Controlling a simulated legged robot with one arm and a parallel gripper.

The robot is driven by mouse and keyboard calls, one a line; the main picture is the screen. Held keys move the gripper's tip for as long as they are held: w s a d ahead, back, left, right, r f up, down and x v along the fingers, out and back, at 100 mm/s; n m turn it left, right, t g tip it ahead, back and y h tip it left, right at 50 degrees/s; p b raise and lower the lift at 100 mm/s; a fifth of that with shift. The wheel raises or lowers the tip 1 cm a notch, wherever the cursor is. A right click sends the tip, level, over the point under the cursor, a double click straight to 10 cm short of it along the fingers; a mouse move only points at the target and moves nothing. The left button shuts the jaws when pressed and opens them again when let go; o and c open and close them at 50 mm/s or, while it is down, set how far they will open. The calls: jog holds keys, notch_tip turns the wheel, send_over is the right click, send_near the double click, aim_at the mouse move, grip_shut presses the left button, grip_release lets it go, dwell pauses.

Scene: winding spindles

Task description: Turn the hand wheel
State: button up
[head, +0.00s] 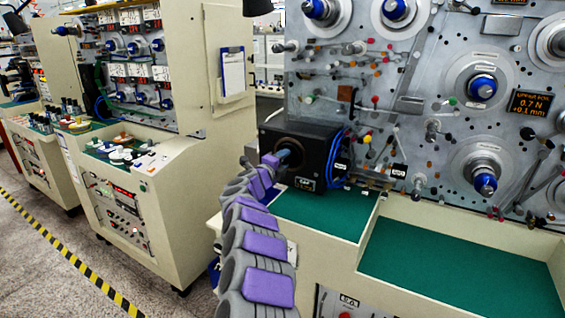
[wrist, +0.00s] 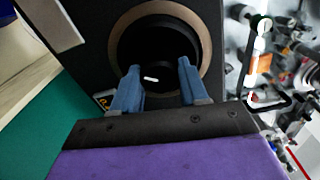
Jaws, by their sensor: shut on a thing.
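A black box (head: 318,160) stands on the green ledge against the grey machine panel. On its front is the dark round hand wheel (wrist: 158,36), set inside a brownish ring in the wrist view. My gripper (head: 289,153) reaches this front face from the left. In the wrist view, my gripper's (wrist: 158,66) two blue fingers are spaced apart and shut on the hand wheel, over its lower part. The exact contact at the fingertips is hard to make out against the dark. In the head view my gripper partly hides the wheel.
Blue cables (head: 340,155) hang at the box's right side. Panel spindles (head: 483,87) and small rods stand out to the right. The green ledge (head: 450,268) at lower right is bare.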

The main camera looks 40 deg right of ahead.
jog(key=shift+s+d+f, duration=0.1)
jog(key=shift+s+f, duration=0.05)
jog(key=shift+f, duration=0.2)
jog(key=o, duration=0.8)
jog(key=shift+c, duration=0.2)
jog(key=o, duration=0.3)
jog(key=shift+r, duration=0.2)
jog(key=p+v, duration=0.2)
jog(key=v, duration=1.5)
jog(key=shift+a, duration=0.25)
jog(key=shift+f, duration=0.1)
